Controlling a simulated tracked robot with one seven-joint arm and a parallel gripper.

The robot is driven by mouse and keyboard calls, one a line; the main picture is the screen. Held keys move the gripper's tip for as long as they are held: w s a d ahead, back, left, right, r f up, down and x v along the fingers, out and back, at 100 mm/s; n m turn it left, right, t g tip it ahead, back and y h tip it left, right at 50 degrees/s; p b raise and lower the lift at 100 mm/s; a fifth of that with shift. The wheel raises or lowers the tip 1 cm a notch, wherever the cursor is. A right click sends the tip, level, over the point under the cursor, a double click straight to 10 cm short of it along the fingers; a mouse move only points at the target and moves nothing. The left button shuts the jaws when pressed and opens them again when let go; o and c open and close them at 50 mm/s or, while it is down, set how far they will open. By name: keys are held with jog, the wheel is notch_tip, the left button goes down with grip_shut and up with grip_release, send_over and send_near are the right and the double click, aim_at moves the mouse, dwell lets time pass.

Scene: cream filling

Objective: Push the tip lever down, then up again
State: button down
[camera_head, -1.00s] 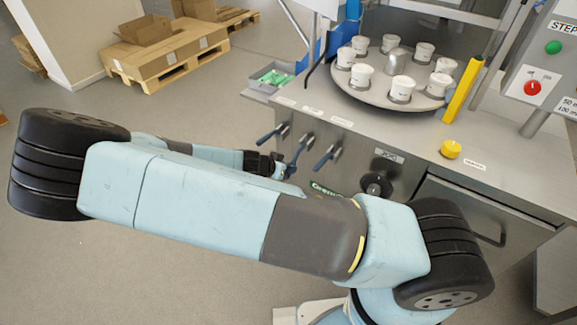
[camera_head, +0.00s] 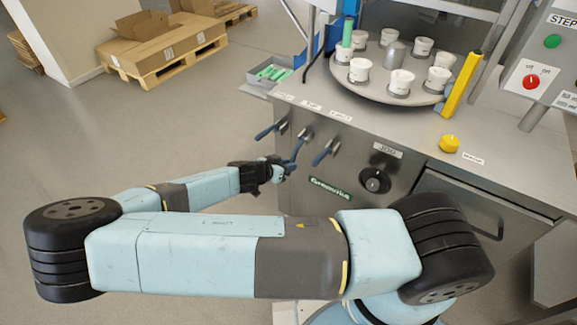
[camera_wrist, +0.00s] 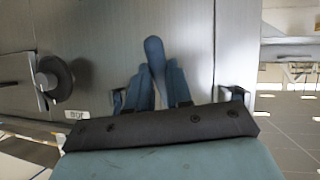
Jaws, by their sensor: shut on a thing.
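Three blue-handled levers stick out of the steel machine front, under small labels too small to read. They are a left lever (camera_head: 265,134), a middle lever (camera_head: 294,156) and a right lever (camera_head: 322,158). Which is the tip lever I cannot read. My gripper (camera_head: 280,171) is at the middle lever's handle, which points down and outward. In the wrist view, the blue handle (camera_wrist: 153,52) stands between the two fingers of my gripper (camera_wrist: 158,80), which are closed around it. The fingertips are partly hidden in the head view.
Above the levers is a turntable (camera_head: 375,95) with several white cups. A green tube (camera_head: 347,32) stands over its back left cup. A black knob (camera_head: 375,181) is right of the levers. A tray (camera_head: 262,82) of green pieces is at the left. The floor at left is open.

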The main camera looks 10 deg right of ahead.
jog(key=shift+s+f, duration=0.1)
jog(key=shift+f, duration=0.05)
jog(key=c, duration=1)
grip_release()
jog(key=shift+c, duration=0.2)
jog(key=v, duration=1.3)
jog(key=shift+a+r, duration=0.25)
jog(key=shift+s+d, duration=0.1)
jog(key=shift+s, duration=0.05)
